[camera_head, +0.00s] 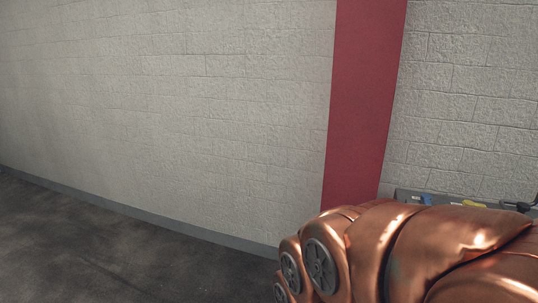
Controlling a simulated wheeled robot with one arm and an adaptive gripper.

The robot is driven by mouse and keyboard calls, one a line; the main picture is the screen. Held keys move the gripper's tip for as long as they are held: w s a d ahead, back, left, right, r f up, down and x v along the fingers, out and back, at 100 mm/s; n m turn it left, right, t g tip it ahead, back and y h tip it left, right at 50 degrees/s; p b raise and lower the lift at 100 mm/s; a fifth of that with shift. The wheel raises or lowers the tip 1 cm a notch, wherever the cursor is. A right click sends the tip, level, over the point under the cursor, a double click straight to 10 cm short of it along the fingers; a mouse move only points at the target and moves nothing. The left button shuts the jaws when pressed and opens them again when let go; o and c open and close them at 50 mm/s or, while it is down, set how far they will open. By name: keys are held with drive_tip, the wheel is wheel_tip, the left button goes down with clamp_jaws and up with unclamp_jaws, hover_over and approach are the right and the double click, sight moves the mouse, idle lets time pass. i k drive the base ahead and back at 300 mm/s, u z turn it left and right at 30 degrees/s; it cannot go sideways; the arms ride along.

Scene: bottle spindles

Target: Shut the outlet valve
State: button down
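No outlet valve can be made out for certain. At the right edge, a grey ledge or bench top (404,196) shows in part, with a small blue item (426,199), a small yellow item (474,204) and a dark bent item (521,206) on it. They are too small and too covered to tell whether any is a valve handle. My copper-coloured arm fills the lower right and hides most of what stands there. My gripper is not in view.
A pale block wall (170,110) runs across the back, with a red vertical band (362,95) right of centre. A grey skirting (130,208) runs along its foot. The dark floor (90,250) at the lower left is clear.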

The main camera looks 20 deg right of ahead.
sight(466, 203)
drive_tip(key=z, duration=0.3)
drive_tip(key=i, duration=2.05)
drive_tip(key=z, duration=2)
drive_tip(key=i, duration=1.05)
drive_tip(key=z, duration=0.8)
